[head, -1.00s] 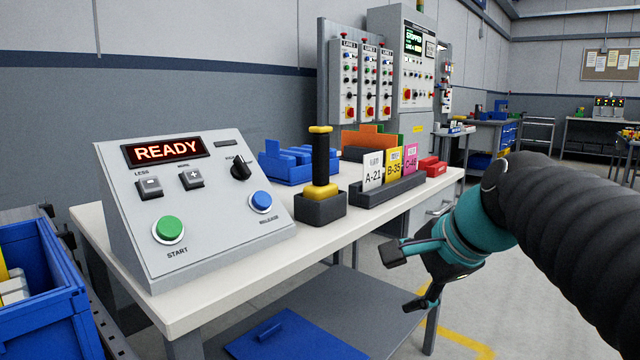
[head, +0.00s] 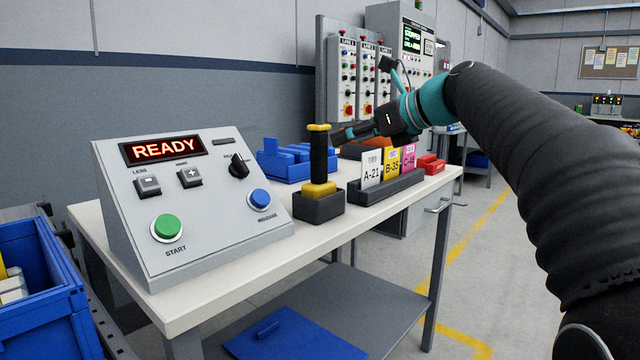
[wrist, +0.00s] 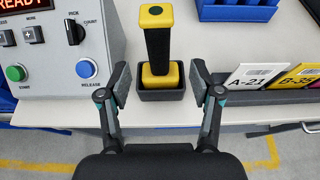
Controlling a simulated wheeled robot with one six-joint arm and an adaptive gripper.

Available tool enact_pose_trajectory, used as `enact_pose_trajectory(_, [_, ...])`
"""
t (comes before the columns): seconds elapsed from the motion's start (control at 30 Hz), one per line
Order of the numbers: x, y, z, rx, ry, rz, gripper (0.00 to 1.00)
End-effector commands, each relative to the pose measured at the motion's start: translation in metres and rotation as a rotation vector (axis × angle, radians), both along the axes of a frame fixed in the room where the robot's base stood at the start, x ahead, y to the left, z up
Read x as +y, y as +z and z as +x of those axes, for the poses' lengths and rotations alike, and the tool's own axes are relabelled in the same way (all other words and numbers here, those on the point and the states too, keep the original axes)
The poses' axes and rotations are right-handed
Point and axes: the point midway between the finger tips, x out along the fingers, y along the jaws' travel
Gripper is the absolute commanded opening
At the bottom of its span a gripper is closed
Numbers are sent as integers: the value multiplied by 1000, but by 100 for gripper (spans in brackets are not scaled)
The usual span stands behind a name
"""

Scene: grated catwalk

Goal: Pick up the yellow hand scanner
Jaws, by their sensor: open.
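The yellow hand scanner (head: 319,160) stands upright in a dark grey holder (head: 319,207) on the white table. It has a yellow top, a black grip and a yellow lower part. In the wrist view the scanner (wrist: 158,45) is in the upper middle, in its holder (wrist: 162,95). My gripper (head: 345,125) is just right of the scanner's upper part in the head view. In the wrist view my gripper (wrist: 158,80) is open, with one finger on each side of the scanner and holder, and visible gaps between. Nothing is held.
A grey control panel (head: 215,220) reading READY stands left of the scanner. A card rack (head: 388,190) with labelled cards stands to its right. Blue bins (head: 290,163) are behind. A blue crate (head: 45,310) is at the far left.

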Motion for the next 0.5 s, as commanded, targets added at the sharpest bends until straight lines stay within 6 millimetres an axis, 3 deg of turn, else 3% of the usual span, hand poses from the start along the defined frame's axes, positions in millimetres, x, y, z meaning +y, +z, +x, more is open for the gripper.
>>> enact_pose_trajectory(0.2, [23, -12, 17, -1, 2, -2, 65])
enact_pose_trajectory(0.5, [36, -17, 26, -1, 2, -2, 65])
